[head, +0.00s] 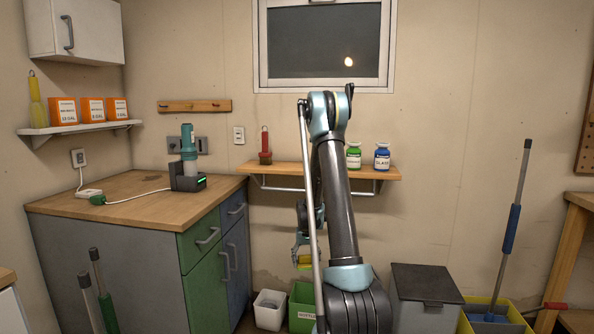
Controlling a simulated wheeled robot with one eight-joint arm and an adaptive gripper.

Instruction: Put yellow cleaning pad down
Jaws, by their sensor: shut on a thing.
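My gripper (302,248) hangs low in front of the wall, under the wooden wall shelf and partly hidden by my own arm. It is shut on the yellow cleaning pad (305,261), of which only a small part shows. The pad is held in the air above the green bin (302,300) and close to it in the picture. I cannot tell whether it is directly over the bin. The pad's far side is hidden.
A white bin (270,309) stands left of the green one. A grey lidded bin (425,290) and a yellow bucket (490,318) are at right. The wooden counter (125,190) has free room around a bottle in a dock (188,160). Bottles stand on the wall shelf (285,170).

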